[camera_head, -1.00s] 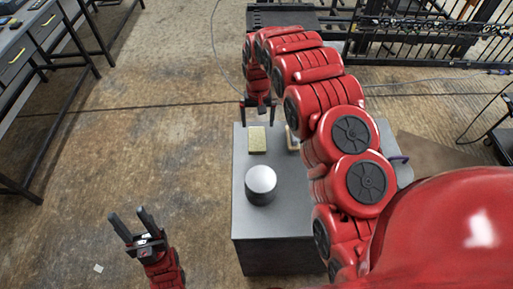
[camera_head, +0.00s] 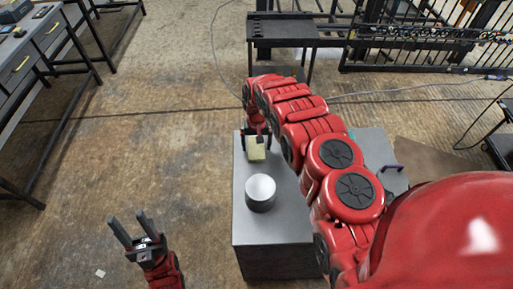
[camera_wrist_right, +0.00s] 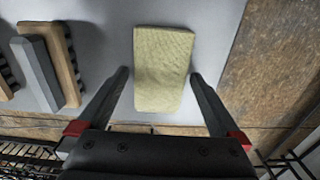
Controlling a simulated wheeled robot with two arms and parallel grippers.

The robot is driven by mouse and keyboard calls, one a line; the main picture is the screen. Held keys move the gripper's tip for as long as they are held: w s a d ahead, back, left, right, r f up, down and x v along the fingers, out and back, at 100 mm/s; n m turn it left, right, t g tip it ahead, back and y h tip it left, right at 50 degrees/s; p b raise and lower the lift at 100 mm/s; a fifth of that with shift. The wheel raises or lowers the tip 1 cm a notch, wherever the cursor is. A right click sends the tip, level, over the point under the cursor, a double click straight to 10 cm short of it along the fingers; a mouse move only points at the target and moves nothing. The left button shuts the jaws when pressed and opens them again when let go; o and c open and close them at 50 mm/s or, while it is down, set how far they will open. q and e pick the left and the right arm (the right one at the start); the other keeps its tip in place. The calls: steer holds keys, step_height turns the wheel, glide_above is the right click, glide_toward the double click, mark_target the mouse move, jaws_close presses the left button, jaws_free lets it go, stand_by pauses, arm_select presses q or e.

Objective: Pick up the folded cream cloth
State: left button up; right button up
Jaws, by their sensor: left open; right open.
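The folded cream cloth (camera_head: 256,150) lies flat on a grey box-shaped stand (camera_head: 240,205), near its far edge. In the right wrist view the cloth (camera_wrist_right: 162,66) is a pale yellow-cream rectangle. My right gripper (camera_head: 257,137) is over the far end of the cloth; in the wrist view its open fingers (camera_wrist_right: 158,75) stand on either side of the cloth, with a gap on each side. I cannot tell its exact height above the stand. My left gripper (camera_head: 133,232) is open and empty, over the floor at lower left, away from the stand.
A grey-topped cylinder (camera_head: 261,188) stands nearer on the same stand. A wooden-backed brush-like thing (camera_wrist_right: 62,62) and a grey bar (camera_wrist_right: 34,72) lie left of the cloth in the wrist view. A workbench (camera_head: 28,60) is at far left. Open floor (camera_head: 130,140) lies between.

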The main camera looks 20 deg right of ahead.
mark_target(256, 147)
steer(key=c, duration=1.2)
steer(key=shift+r, duration=0.15)
steer(key=shift+r, duration=0.2)
step_height(256, 147, up, 6)
steer(key=b, duration=0.3)
step_height(256, 147, up, 4)
steer(key=p, duration=0.2)
steer(key=shift+f+p, duration=0.25)
steer(key=shift+p, duration=0.1)
steer(key=shift+f, duration=0.1)
